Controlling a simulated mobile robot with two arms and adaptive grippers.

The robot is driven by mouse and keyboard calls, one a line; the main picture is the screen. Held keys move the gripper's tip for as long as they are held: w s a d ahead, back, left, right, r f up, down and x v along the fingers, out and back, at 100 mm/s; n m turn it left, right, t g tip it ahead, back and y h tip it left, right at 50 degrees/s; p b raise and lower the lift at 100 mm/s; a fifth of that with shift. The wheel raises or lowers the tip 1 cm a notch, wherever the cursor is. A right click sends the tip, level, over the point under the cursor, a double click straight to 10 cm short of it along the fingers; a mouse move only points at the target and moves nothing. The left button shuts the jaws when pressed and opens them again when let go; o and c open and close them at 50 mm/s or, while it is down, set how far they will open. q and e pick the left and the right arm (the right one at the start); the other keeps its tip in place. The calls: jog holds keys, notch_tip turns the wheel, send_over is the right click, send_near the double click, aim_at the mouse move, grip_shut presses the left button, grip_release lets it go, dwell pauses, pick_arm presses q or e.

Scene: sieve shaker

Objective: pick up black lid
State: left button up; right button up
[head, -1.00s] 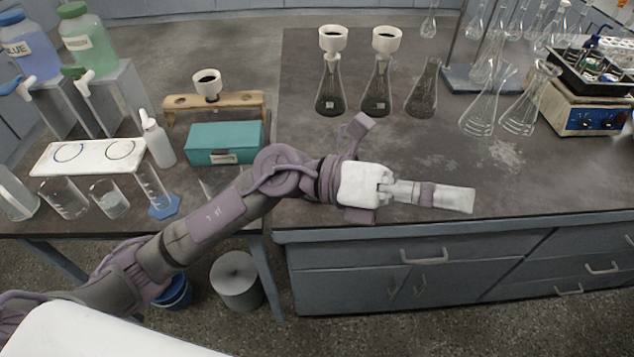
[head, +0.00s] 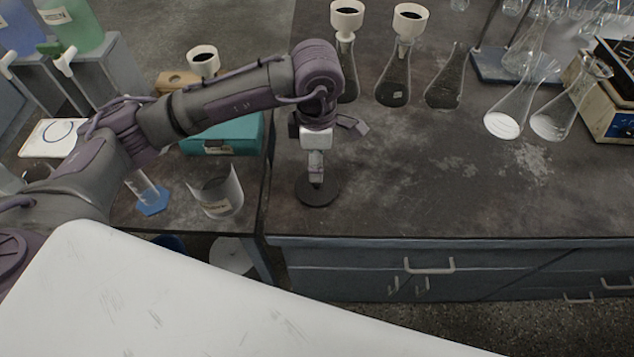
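The black lid (head: 319,197) is a flat dark disc lying on the dark bench top near its front edge, left of the bench's middle. My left gripper (head: 316,181) points straight down over the middle of the lid. Its fingertips are at or very close to the lid's centre and hide that part of it. The fingers look close together, but I cannot tell whether they are shut or hold anything. My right gripper is not in view.
Several flasks, two with white funnels (head: 347,20), stand behind my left arm. Two clear flasks (head: 507,123) stand to the right. A glass beaker (head: 217,193) and a teal box (head: 222,136) are on the left. The bench right of the lid is clear.

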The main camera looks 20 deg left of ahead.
aim_at(317, 185)
pick_arm(q)
jog(key=shift+w+f, duration=0.25)
jog(key=shift+f, duration=0.95)
notch_tip(317, 185, down, 2)
jog(key=shift+s+f+p, duration=0.1)
jog(key=shift+p, duration=0.55)
notch_tip(317, 185, down, 2)
jog(key=shift+f, duration=0.25)
jog(key=shift+f+p, duration=0.3)
jog(key=shift+f, duration=0.15)
jog(key=c, duration=0.8)
grip_shut()
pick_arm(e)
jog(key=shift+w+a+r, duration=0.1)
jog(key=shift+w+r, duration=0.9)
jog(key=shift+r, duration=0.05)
